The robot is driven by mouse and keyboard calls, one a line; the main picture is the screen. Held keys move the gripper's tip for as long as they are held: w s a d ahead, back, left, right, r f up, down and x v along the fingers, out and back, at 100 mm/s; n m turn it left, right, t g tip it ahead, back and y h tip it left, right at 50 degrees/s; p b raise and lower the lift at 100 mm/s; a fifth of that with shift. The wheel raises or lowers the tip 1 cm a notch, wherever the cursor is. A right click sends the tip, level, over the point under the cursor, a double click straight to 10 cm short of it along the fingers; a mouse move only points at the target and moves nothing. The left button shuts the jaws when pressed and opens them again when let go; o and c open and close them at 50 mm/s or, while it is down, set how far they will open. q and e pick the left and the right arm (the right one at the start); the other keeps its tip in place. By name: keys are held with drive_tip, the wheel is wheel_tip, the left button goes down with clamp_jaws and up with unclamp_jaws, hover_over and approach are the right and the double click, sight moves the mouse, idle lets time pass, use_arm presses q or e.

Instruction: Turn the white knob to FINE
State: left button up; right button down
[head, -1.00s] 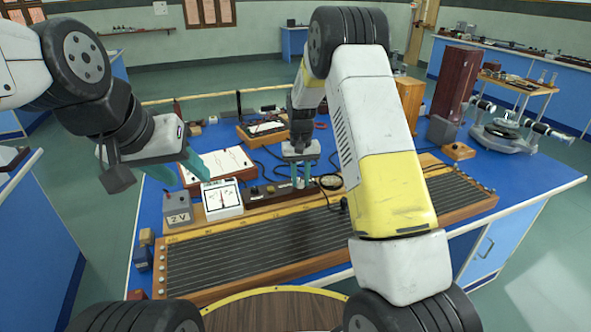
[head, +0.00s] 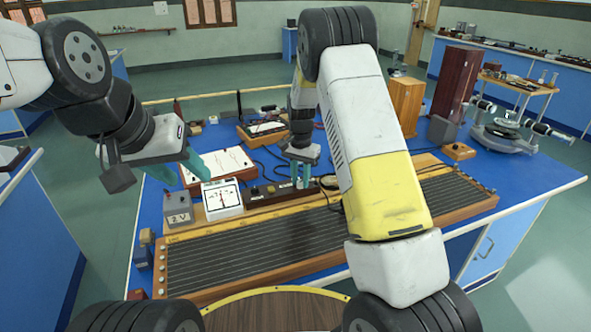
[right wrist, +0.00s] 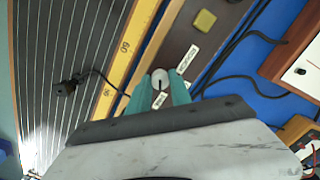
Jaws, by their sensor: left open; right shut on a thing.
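The white knob (right wrist: 158,79) shows in the right wrist view with a dark line on its face, on a long dark brown box (right wrist: 180,33). My right gripper (right wrist: 160,90) has its two teal fingers on either side of the knob, shut on it. Two small white labels lie near the knob; the farther label (right wrist: 187,60) and the nearer one are too small to read surely. In the head view my right gripper (head: 300,178) reaches down to the box, and its fingers hide the knob. My left gripper (head: 200,166) is open and empty above the bench's left side.
A long wired wooden board (head: 260,250) lies in front of the box. A white meter (head: 222,200) and a grey 2 V block (head: 178,210) stand to the left. A yellow button (right wrist: 205,20) sits farther along the box. A black cable (right wrist: 235,50) runs beside it.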

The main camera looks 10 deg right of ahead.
sight(300, 182)
idle(0.4)
drive_tip(key=c, duration=1.2)
unclamp_jaws()
drive_tip(key=shift+o, duration=0.2)
wheel_tip(300, 182, up, 8)
drive_tip(key=shift+f, duration=0.15)
